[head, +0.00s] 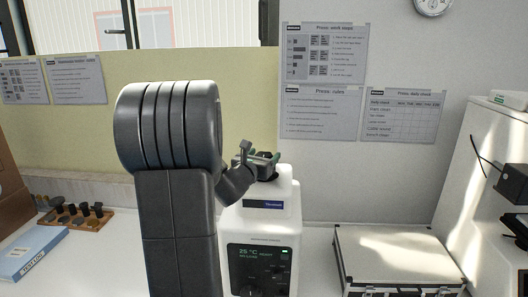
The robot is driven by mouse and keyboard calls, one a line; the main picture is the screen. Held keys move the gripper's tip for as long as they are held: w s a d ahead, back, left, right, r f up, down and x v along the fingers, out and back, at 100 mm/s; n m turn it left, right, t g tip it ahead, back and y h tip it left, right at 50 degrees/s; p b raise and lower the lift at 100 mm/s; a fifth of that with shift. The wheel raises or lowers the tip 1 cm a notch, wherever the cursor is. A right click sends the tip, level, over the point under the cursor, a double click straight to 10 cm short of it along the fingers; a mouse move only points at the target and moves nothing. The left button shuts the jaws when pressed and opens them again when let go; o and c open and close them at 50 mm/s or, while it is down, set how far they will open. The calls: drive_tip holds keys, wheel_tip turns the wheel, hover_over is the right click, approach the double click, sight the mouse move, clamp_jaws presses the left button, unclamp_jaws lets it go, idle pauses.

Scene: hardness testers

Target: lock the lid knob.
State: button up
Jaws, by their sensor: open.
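A white machine (262,222) stands upright on the bench at the centre, with a blue label and a dark front panel (258,266) reading 25 °C. My gripper (262,158) is over the top of this machine, at the end of my dark arm. Its jaws are open, with greenish pads showing. A dark shape (267,173) on the machine's top, right below the jaws, looks like the lid knob. My gripper partly hides it, and I cannot tell whether they touch or which way the knob is turned.
My arm blocks the bench left of the machine. A wooden rack with dark tools (84,218) and a blue book (32,252) lie at the left. A white-topped case (396,258) sits at the right, by a tall white machine (480,205). Some bench is clear between the centre machine and the case.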

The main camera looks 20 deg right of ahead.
drive_tip(key=shift+w+d, duration=0.4)
drive_tip(key=c, duration=1)
